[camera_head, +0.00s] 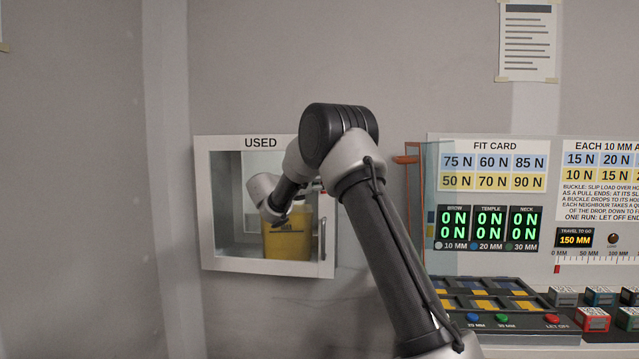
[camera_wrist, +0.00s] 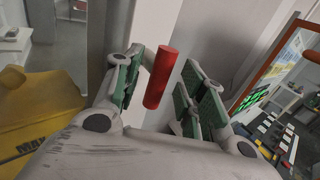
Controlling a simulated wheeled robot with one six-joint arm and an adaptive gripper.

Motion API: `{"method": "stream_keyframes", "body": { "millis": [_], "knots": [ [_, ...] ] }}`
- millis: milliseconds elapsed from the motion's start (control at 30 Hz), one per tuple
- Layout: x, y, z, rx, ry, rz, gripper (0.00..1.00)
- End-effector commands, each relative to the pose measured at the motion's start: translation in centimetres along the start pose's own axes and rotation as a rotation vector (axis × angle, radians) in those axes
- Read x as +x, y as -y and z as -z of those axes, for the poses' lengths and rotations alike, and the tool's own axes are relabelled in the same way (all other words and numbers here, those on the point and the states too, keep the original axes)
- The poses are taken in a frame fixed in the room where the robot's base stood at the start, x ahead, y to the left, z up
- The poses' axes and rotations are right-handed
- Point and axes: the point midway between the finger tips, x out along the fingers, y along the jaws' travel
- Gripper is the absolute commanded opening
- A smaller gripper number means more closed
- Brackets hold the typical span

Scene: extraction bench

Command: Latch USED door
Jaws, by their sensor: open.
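The white-framed USED cabinet (camera_head: 205,225) is on the wall at left, with a glazed front and a vertical grey handle (camera_head: 322,240) at its right side. Its door looks closed or nearly so; I cannot tell which. A yellow bin (camera_head: 288,242) stands inside. It also shows at the left of the wrist view (camera_wrist: 35,110). My arm crosses in front of the cabinet, largely hiding my gripper in the head view. In the wrist view my gripper (camera_wrist: 166,70) is open. A red cylinder (camera_wrist: 161,80) stands between its green-padded fingers, with a visible gap on each side.

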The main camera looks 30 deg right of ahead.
Motion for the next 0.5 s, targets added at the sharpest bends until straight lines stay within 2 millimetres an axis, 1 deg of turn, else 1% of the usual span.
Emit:
{"method": "stream_keyframes", "body": {
  "millis": [233, 433, 467, 500],
  "knots": [
    [0.10, -0.01, 0.00, 0.001, 0.000, 0.000, 0.41],
    [0.09, 0.02, 0.00, 0.001, 0.000, 0.000, 0.04],
    [0.10, 0.03, 0.00, 0.001, 0.000, 0.001, 0.00],
    [0.11, 0.04, 0.00, 0.001, -0.001, 0.001, 0.00]
  ]
}}
